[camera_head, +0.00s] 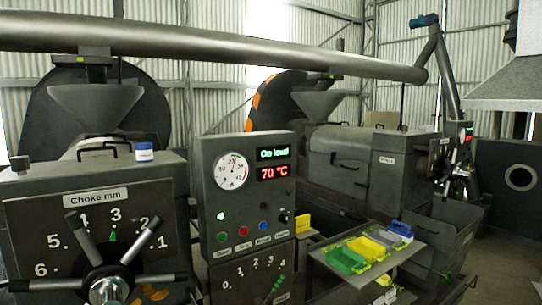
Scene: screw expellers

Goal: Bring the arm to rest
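Neither of my arms nor grippers shows in the head view. The nearest machine is a screw expeller with a "Choke mm" dial plate (95,225) at the left. A dark handwheel (108,288) with several spokes is in front of the plate, cut off by the bottom edge. No gripper is seen on it. Right of it stands a grey control panel (245,195) with a round gauge (231,171), a display reading "On load" and "70 °C", and several buttons and a knob.
A tray table (335,262) with green, yellow, grey and blue bins stands right of the panel. A second expeller (340,160) is behind it. A long pipe (200,48) crosses overhead. A blue-and-white container (144,152) sits on the near machine. Floor shows at the lower right.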

